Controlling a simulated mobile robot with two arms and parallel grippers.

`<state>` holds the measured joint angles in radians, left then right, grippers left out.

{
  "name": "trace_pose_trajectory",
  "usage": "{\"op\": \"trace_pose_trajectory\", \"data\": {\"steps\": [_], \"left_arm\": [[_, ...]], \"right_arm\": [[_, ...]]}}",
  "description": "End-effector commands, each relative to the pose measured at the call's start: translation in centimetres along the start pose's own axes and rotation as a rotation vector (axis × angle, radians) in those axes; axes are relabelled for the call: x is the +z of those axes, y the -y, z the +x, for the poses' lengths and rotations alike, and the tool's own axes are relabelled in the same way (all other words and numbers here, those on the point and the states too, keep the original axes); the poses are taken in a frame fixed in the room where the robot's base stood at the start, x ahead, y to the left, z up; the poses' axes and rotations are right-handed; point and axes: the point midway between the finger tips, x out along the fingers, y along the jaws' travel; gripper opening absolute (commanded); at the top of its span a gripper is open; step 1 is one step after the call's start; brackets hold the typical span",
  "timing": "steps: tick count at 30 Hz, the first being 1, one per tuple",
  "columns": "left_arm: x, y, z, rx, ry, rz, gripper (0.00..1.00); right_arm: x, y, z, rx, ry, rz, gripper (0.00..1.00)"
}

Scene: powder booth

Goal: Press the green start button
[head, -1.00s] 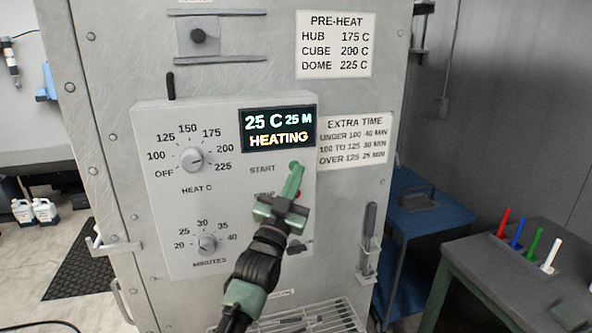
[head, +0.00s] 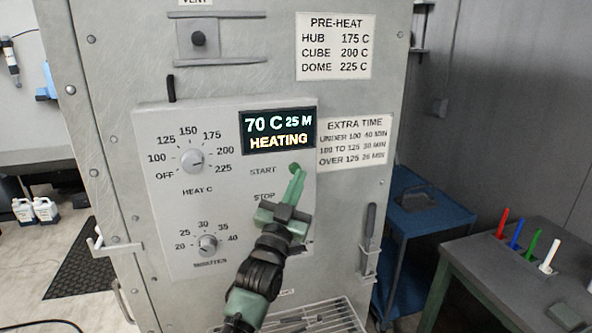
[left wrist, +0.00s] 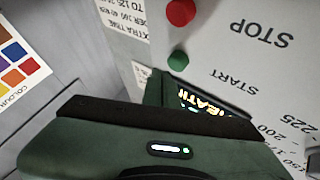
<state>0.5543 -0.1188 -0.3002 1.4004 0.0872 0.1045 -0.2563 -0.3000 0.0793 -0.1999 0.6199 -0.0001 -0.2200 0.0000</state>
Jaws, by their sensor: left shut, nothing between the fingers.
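The green start button (head: 294,167) is on the grey control panel (head: 215,130), right of the START label; it also shows in the left wrist view (left wrist: 178,61). My left gripper (head: 299,174) is shut and empty, its fingertips just below the green button in the head view. In the left wrist view the button shows clear beside the gripper body; I cannot tell whether the tips touch the panel. The display (head: 278,131) reads 70 C, 25 M, HEATING. The red stop button (left wrist: 180,12) shows in the left wrist view; my gripper hides it in the head view. My right gripper is not in view.
The heat dial (head: 193,160) and minutes dial (head: 208,245) are on the panel's left. A wire rack (head: 340,318) is below the panel. A blue cart (head: 432,212) and a table (head: 500,260) with coloured markers stand at right.

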Motion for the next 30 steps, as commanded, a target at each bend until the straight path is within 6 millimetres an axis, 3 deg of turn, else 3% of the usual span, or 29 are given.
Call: {"op": "trace_pose_trajectory", "data": {"steps": [18, 30], "left_arm": [[-2.5, -2.4, -3.3, 0.000, 0.000, 0.000, 0.00], [-2.5, -2.5, -3.5, 0.000, 0.000, 0.000, 0.00]], "right_arm": [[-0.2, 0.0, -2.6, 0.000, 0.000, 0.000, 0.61], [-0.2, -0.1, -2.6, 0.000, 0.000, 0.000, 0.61]]}}
